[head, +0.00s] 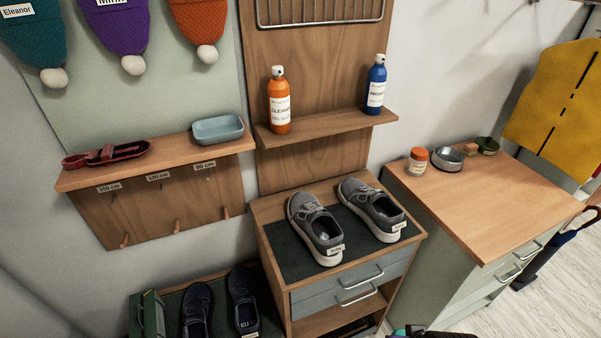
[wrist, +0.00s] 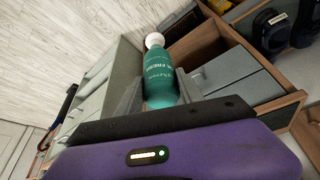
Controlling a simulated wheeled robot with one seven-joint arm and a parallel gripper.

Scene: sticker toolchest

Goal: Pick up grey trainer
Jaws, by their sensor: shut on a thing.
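A pair of grey trainers with white soles stands on the dark mat of the small wooden cabinet in the head view: the left trainer (head: 316,228) and the right trainer (head: 373,209). Each has a small white label at the heel. My gripper (wrist: 158,88) is shut on a teal bottle (wrist: 160,75) with a white cap, held between the fingers in the wrist view. In the head view only a dark part of my gripper and a bit of green show at the bottom edge, below and right of the trainers and apart from them.
The cabinet (head: 334,278) has grey drawers with bar handles. Dark shoes (head: 196,309) stand at lower left. A shelf above the trainers holds an orange bottle (head: 279,103) and a blue bottle (head: 376,84). A wooden-topped counter (head: 490,205) at right holds small containers, with free room in front.

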